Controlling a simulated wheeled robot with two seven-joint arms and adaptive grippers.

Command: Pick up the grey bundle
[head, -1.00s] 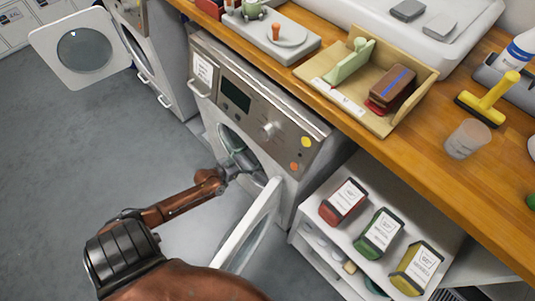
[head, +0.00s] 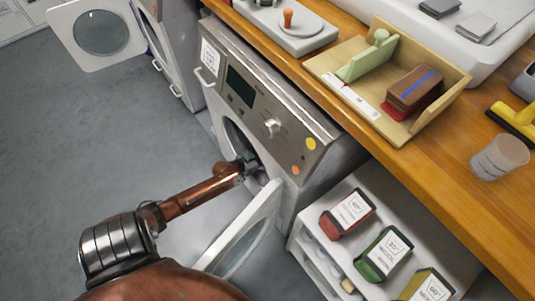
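My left arm reaches up from the bottom left to the round opening of the front washing machine (head: 238,88). My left gripper (head: 250,163) is at the dark opening, partly inside it. Its fingertips are hidden or too dark to make out, so I cannot tell whether it is open or shut. I cannot make out a grey bundle anywhere; the inside of the drum is mostly hidden. My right gripper is not in view.
The machine's open door (head: 243,232) stands close to the right of my arm. A second open door (head: 100,35) is at the upper left. A white shelf (head: 300,240) with labelled containers stands at the right, below the wooden counter (head: 440,165). The grey floor at left is clear.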

